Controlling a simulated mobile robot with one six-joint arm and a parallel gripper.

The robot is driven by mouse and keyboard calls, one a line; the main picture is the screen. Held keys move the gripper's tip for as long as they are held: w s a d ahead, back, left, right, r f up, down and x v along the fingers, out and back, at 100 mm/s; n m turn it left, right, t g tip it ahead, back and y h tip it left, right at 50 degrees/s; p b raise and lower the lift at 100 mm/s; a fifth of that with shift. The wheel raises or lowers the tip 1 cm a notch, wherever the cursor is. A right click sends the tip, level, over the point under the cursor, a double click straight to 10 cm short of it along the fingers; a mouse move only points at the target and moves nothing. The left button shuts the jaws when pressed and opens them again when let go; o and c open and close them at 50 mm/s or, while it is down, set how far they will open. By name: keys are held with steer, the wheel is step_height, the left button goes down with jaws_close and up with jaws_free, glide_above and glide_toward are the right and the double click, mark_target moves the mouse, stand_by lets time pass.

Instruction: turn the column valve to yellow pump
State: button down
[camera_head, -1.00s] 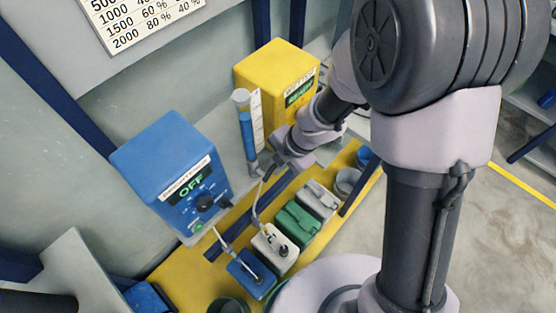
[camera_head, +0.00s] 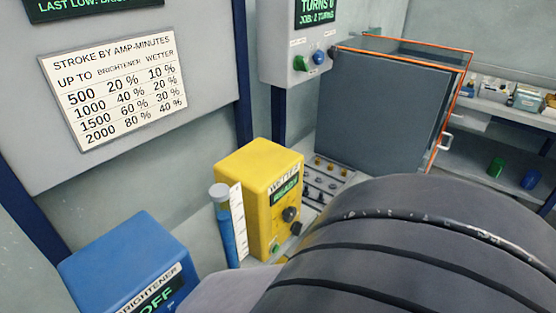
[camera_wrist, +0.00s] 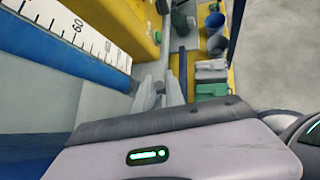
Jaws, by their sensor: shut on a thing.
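The yellow pump (camera_head: 258,185), labelled WETTER with a green READY display, stands behind the clear column (camera_head: 226,232), which holds blue liquid beside a white scale. The blue pump (camera_head: 125,250), labelled BRIGHTENER and showing OFF, is at lower left. In the wrist view the column's scale (camera_wrist: 75,32) is close on the left, with the yellow pump's side (camera_wrist: 138,22) beyond. My gripper (camera_wrist: 162,88) is shut on the column valve below the column. The valve is mostly hidden, and I cannot tell which way it points. In the head view my arm hides the gripper and valve.
In the wrist view a yellow tray (camera_wrist: 212,72) holds several containers, including a green one (camera_wrist: 212,90) and a blue one (camera_wrist: 215,20). A stroke chart (camera_head: 115,88) hangs on the wall. A grey cabinet (camera_head: 385,110) stands at the back.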

steer(key=shift+s+a+f+n+t+h, duration=0.25)
steer(key=shift+s+n+t+h, duration=0.15)
steer(key=shift+t, duration=0.7)
steer(key=shift+s+a+f+n+t+h, duration=0.25)
steer(key=shift+s+t+h, duration=0.15)
steer(key=shift+t, duration=0.7)
steer(key=shift+s+a+f+n+t+h, duration=0.3)
steer(key=shift+t+h, duration=0.2)
steer(key=shift+t, duration=0.6)
steer(key=shift+s, duration=0.1)
steer(key=c, duration=1.4)
jaws_free()
steer(key=shift+p, duration=0.3)
